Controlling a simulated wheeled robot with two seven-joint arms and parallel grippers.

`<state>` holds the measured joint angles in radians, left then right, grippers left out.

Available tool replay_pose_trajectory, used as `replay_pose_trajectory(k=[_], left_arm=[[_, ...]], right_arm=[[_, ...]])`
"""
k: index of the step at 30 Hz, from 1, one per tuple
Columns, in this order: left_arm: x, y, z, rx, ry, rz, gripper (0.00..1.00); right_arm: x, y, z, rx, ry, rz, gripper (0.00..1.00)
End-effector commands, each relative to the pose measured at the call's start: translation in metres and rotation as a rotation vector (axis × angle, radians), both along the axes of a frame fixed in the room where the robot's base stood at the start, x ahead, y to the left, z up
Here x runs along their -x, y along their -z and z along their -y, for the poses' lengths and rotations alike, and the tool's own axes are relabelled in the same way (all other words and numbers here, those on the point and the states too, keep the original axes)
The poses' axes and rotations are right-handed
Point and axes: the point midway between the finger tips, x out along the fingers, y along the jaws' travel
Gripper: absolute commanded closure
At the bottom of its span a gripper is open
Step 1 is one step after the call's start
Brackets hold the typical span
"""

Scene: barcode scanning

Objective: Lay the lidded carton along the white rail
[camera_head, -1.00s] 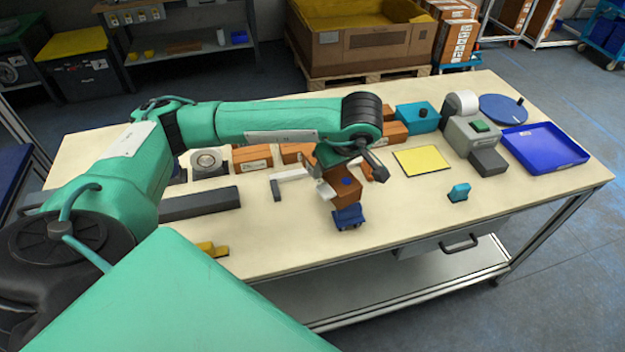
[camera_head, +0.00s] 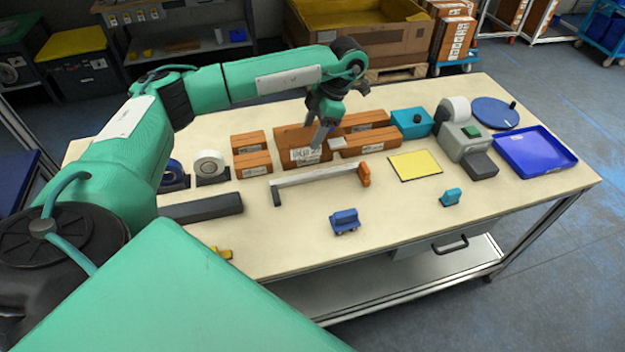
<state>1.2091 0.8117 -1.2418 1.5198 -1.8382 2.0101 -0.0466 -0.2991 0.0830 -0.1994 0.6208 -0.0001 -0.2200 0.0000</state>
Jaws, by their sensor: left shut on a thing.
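The white rail (camera_head: 318,178) lies across the middle of the table, with a dark left end and an orange piece at its right end. My left gripper (camera_head: 327,138) is behind the rail, pointing down, shut on a brown carton (camera_head: 291,141). The carton has a white label on its front, and the gripper partly covers its right side. I cannot tell whether its underside touches the table. My right gripper is not in view.
Other brown cartons (camera_head: 253,162) stand beside the held one. A blue holder (camera_head: 345,219) sits in front of the rail. A yellow mat (camera_head: 415,165), a grey label machine (camera_head: 466,142) and a blue tray (camera_head: 540,153) are to the right. Table between rail and front edge is mostly clear.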

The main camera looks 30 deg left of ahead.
Motion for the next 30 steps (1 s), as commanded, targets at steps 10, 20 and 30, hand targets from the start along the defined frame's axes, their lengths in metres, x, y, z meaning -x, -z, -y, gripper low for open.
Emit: replay_pose_trajectory(k=[10,20,30], left_arm=[[0.001,0.061,0.001,0.002,0.002,-0.004,0.70],[0.002,0.119,0.002,0.003,0.003,-0.004,0.70],[0.001,0.144,0.001,0.001,0.003,-0.001,0.70]], right_arm=[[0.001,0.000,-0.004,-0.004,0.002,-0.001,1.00],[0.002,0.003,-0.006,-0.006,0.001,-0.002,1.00],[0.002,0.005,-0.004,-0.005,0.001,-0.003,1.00]])
